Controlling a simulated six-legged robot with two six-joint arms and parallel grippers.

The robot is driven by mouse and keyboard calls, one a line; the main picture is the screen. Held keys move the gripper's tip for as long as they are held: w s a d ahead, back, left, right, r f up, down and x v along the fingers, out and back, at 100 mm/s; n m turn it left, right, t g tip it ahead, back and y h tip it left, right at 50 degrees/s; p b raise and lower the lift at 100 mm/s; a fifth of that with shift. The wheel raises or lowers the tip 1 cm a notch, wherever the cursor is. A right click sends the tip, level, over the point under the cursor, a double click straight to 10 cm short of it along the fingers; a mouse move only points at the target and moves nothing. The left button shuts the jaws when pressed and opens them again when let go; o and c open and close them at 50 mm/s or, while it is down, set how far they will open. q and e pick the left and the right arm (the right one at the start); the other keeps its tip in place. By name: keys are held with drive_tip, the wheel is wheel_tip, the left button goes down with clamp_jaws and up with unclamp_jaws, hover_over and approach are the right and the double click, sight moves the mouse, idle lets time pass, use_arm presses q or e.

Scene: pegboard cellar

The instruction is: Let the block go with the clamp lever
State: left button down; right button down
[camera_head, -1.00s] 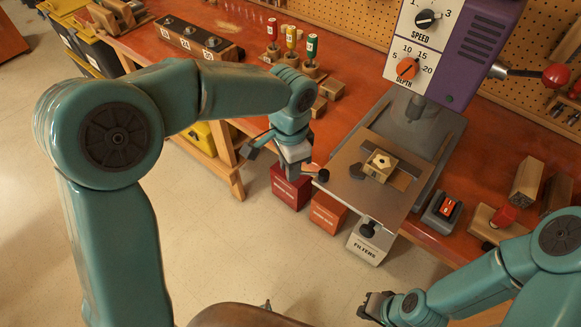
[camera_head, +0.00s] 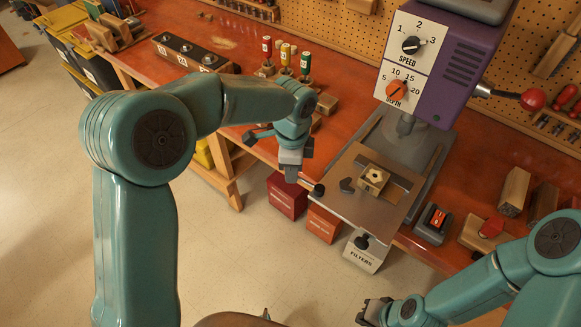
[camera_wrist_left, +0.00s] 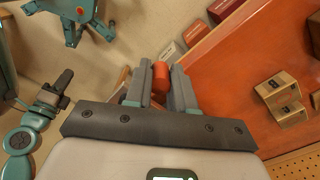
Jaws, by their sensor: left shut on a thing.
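The pale block (camera_head: 373,179) with a hole sits on the metal plate (camera_head: 345,208) of the purple drill press. My left gripper (camera_head: 291,173) is at the plate's left corner. In the left wrist view, its fingers (camera_wrist_left: 160,85) are shut on a red-orange cylindrical grip (camera_wrist_left: 160,76), which looks like the clamp lever's. The head view hides this grip. My right gripper (camera_head: 370,311) is low at the bottom, away from the plate; its jaws are unclear.
A black knob (camera_head: 318,190) sits at the plate's left corner. Red (camera_head: 287,195), orange (camera_head: 323,224) and white (camera_head: 362,256) boxes stand below the plate. A red switch (camera_head: 436,219) is right of it.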

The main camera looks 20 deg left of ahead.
use_arm(q)
drive_tip(key=shift+w+d+r, duration=0.1)
drive_tip(key=shift+w+r, duration=0.05)
drive_tip(key=c, duration=1)
unclamp_jaws()
drive_tip(key=shift+r, duration=0.15)
wheel_tip(320, 180, up, 16)
drive_tip(key=shift+f, duration=0.1)
drive_tip(key=shift+s, duration=0.25)
